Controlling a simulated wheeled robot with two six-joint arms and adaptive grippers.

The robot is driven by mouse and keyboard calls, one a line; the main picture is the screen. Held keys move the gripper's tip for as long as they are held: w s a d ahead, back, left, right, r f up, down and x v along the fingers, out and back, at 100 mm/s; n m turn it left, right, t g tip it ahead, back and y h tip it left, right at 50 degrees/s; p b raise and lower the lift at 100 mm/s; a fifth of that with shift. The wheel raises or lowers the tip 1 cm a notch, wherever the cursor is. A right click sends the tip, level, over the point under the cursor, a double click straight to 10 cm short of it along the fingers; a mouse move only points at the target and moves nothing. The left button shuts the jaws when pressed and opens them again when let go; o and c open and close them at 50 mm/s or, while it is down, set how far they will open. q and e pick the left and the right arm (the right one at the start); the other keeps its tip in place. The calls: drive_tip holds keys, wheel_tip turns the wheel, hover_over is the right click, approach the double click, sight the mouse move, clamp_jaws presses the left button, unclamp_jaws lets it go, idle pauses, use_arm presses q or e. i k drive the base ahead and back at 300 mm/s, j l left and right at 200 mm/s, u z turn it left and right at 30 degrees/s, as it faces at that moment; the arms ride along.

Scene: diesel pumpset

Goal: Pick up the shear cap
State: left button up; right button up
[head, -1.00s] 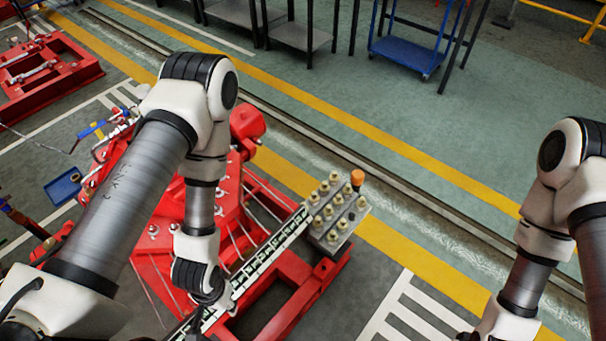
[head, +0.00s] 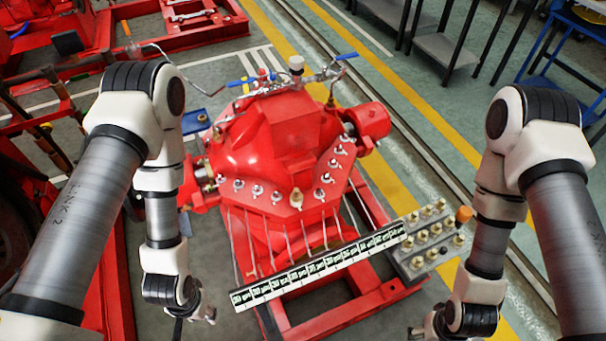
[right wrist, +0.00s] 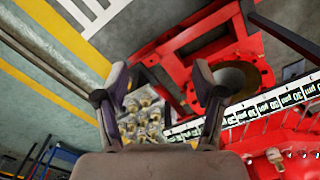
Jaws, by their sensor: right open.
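No part is clearly marked as the shear cap. A grey block (head: 417,266) at the right end of the labelled strip carries several brass-coloured caps (head: 436,231) in rows; an orange cap (head: 464,214) stands at its far right corner. The caps (right wrist: 142,117) also show in the right wrist view, below and between the fingers of my right gripper (right wrist: 160,80). That gripper is open and empty, apart from the caps. In the head view my right gripper (head: 425,330) is low, near the bottom edge. My left gripper (head: 197,312) hangs left of the strip; its fingers are unclear.
A red pump casing (head: 285,150) with several studs stands on a red frame (head: 350,300). A long labelled strip (head: 315,270) with thin rods lies across its front. A blue tray (head: 195,121) is at the left.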

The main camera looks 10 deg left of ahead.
sight(457, 241)
drive_tip(key=l+u, duration=0.2)
drive_tip(key=l, duration=0.3)
drive_tip(key=k+l+u, duration=0.2)
drive_tip(key=l, duration=0.3)
drive_tip(key=l+u, duration=0.2)
drive_tip(key=l, duration=0.3)
drive_tip(key=k+l+u, duration=0.2)
drive_tip(key=l, duration=0.25)
drive_tip(key=i, duration=0.05)
